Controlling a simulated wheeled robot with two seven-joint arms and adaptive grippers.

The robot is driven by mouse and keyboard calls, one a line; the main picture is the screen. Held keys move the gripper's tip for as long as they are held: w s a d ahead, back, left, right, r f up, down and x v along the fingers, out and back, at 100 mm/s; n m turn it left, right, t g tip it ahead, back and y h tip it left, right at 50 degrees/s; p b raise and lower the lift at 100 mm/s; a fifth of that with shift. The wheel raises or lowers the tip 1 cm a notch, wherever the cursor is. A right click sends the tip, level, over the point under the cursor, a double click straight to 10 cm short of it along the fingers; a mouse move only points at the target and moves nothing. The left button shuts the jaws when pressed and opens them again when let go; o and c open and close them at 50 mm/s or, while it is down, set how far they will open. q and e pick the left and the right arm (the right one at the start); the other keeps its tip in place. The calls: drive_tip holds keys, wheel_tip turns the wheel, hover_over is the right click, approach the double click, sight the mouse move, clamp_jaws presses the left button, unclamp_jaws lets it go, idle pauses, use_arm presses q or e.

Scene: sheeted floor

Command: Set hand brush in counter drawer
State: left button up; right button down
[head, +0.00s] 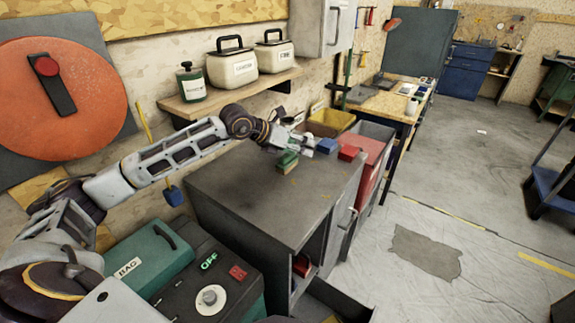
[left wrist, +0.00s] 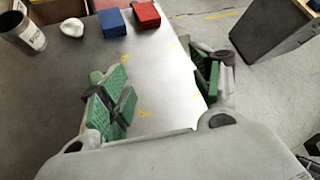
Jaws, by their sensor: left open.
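My left gripper (head: 290,154) is over the top of the grey counter (head: 262,205). In the left wrist view the same gripper (left wrist: 163,92) has its green-padded fingers wide apart, with only bare counter top and its edge between them. No hand brush can be made out in either view. At the counter's lower front, a dark open drawer (head: 340,297) sticks out at the bottom of the head view, partly cut off by the frame. My right gripper is not in view.
A blue block (head: 326,146) and a red block (head: 348,152) sit at the counter's far end. A can (left wrist: 24,36) and a white lump (left wrist: 72,27) stand near them. A green machine (head: 195,275) stands in front of the counter.

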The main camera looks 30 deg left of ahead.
sight(285, 154)
use_arm(q)
drive_tip(key=a+f+y, duration=0.2)
drive_tip(key=a+y, duration=0.2)
drive_tip(key=a, duration=0.5)
drive_tip(key=shift+a+f+y+b, duration=0.2)
drive_tip(key=shift+f+y+b, duration=0.1)
drive_tip(key=shift+y+b, duration=0.1)
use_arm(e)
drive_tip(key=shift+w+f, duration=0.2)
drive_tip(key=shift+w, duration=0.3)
use_arm(q)
drive_tip(key=shift+w, duration=0.1)
drive_tip(key=shift+x, duration=3.7)
drive_tip(key=shift+w+d+f+p, duration=0.15)
drive_tip(key=shift+w+f+p, duration=0.15)
drive_tip(key=shift+f, duration=0.15)
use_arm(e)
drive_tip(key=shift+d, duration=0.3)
use_arm(q)
drive_tip(key=shift+w+f, duration=0.1)
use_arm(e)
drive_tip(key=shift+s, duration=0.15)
